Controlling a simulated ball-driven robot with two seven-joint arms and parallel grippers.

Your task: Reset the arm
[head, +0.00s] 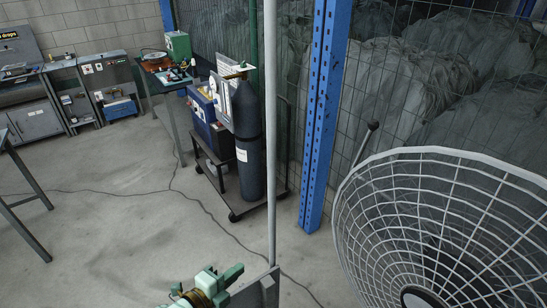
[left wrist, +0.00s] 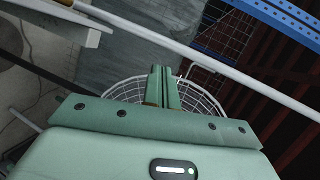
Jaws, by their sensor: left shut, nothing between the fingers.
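My left gripper (head: 226,276) shows at the bottom middle of the head view, in green, in front of a grey post. In the left wrist view its two green fingers (left wrist: 163,86) are pressed together with nothing between them. The gripper is apart from the things around it as far as the views show. My right gripper is in neither view.
A large wire fan (head: 440,215) fills the lower right of the head view. A thin grey pole (head: 270,120) stands close to my left gripper. A gas cylinder cart (head: 247,150) and blue post (head: 322,110) stand behind. Open concrete floor (head: 120,215) lies left.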

